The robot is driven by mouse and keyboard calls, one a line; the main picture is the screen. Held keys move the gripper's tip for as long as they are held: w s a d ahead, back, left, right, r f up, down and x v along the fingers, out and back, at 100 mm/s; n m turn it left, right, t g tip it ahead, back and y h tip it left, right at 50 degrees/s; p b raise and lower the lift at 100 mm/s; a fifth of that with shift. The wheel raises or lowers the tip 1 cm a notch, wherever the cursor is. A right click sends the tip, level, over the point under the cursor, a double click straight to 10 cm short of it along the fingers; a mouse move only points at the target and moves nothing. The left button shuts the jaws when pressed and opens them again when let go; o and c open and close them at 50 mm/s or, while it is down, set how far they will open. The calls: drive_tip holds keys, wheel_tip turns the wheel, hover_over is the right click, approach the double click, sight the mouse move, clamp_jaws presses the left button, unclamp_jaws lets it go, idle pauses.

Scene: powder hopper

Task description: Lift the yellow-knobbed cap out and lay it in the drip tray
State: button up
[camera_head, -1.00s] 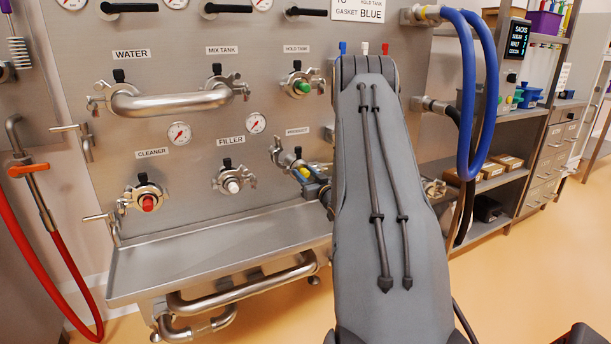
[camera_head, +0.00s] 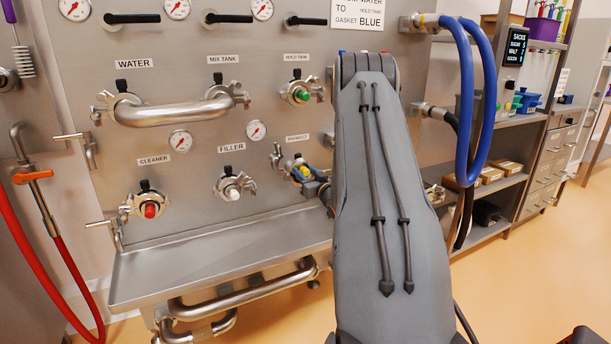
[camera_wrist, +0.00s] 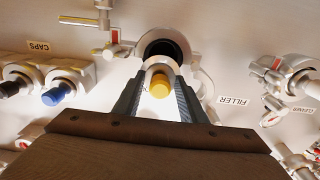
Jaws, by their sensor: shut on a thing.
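The yellow-knobbed cap (camera_wrist: 160,86) is between the two fingers of my gripper (camera_wrist: 159,79) in the wrist view. The fingers are shut on its yellow knob. Its pale round disc shows beyond the knob, in front of the lower rim of a port with a dark, open bore (camera_wrist: 165,47). The cap is out of the bore. In the head view my gripper (camera_head: 310,182) and the cap are small at the product port, partly hidden by my arm. The steel drip tray (camera_head: 190,262) runs along the panel's foot, below and left of my gripper, its visible floor empty.
The filler port with a white knob (camera_head: 233,194) and the cleaner port with a red knob (camera_head: 150,209) are clamped left of my gripper. Steel pipes (camera_head: 245,290) run under the tray. A blue hose (camera_head: 467,100) hangs at right. A blue knob (camera_wrist: 55,96) shows in the wrist view.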

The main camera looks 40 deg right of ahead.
drive_tip(key=shift+r+p, duration=0.45)
drive_tip(key=shift+r, duration=0.65)
drive_tip(key=p+v, duration=0.4)
drive_tip(key=v, duration=0.5)
